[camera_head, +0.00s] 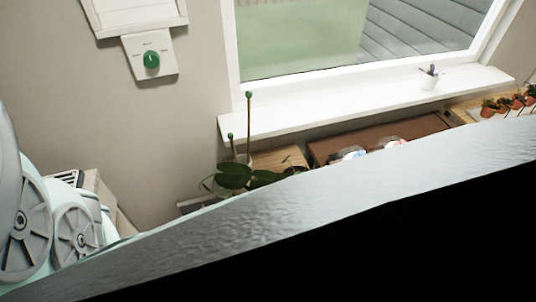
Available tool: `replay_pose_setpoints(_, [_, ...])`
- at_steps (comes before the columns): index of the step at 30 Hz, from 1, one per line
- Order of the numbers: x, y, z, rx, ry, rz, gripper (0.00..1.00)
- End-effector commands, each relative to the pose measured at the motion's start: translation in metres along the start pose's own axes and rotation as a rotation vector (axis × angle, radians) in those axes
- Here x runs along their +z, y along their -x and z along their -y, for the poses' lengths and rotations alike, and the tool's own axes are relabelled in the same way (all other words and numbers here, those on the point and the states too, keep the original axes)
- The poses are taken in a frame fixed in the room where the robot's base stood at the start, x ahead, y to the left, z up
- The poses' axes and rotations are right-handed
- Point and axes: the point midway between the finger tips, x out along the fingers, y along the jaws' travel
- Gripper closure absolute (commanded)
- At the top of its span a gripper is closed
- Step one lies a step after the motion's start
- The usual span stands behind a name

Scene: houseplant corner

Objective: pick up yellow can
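No yellow can shows in the head view. My gripper is not in view either. Pale rounded parts with grey discs, likely my arm links, fill the lower left. A broad grey textured band and a black area cover the lower part of the view and hide whatever lies behind them.
A white windowsill (330,105) runs below a window and holds a small white pot (429,83). Below it are a leafy plant (235,177) with stakes, a brown tray (370,139) and several small terracotta pots (488,112). A green-knobbed dial (151,60) is on the wall.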

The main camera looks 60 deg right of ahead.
Motion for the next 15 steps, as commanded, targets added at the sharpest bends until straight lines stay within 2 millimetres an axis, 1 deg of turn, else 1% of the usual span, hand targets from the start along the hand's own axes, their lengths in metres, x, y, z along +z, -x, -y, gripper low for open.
replay_pose_setpoints(5, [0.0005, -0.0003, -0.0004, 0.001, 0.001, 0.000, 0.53])
replay_pose_setpoints(6, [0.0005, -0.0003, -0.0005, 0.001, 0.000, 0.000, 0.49])
replay_pose_setpoints(15, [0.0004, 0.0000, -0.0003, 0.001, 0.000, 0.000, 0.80])
